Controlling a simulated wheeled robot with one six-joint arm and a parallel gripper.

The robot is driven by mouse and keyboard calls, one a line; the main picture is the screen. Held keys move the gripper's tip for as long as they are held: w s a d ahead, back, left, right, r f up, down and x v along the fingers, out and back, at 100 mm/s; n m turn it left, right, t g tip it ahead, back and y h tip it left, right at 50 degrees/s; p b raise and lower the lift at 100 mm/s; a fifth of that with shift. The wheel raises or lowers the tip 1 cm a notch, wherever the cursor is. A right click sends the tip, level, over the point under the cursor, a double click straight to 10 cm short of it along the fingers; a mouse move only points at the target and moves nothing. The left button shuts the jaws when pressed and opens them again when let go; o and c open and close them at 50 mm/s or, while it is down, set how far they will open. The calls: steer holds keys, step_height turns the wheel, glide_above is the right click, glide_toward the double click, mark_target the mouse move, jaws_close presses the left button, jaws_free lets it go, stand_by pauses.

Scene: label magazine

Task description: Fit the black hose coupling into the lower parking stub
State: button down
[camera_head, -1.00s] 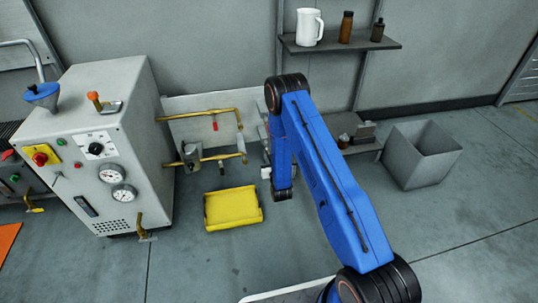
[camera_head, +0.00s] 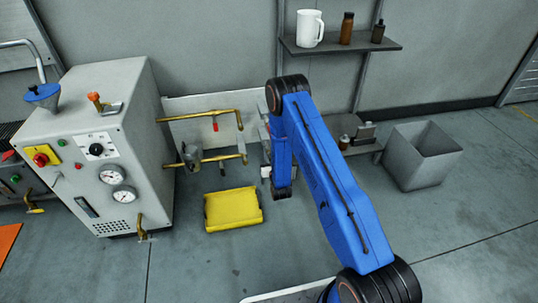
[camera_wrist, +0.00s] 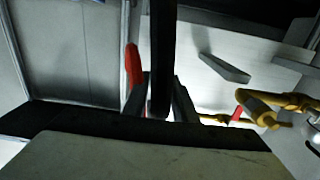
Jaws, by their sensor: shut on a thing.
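My gripper (camera_wrist: 162,103) shows in the wrist view, its two grey fingers closed around a long black piece, which I take for the black hose coupling (camera_wrist: 163,45). It stands upright in that picture, and its far end runs out of the top edge. In the head view my gripper is mostly hidden behind my blue arm, and the coupling cannot be made out. The lower brass pipe (camera_head: 215,160) runs right from the grey machine toward my gripper. Its end is close to my wrist. I cannot tell which part is the lower parking stub, or whether the coupling touches it.
An upper brass pipe (camera_head: 205,115) with a red tag bends downward above the lower one. In the wrist view, yellow pipework (camera_wrist: 262,108) lies right of my fingers. A yellow tray (camera_head: 233,208) lies on the floor below. A grey bin (camera_head: 420,170) stands right.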

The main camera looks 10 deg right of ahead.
steer(key=shift+w, duration=0.55)
steer(key=c, duration=1.4)
jaws_free()
steer(key=shift+o, duration=0.2)
steer(key=shift+s, duration=0.1)
steer(key=s, duration=1.7)
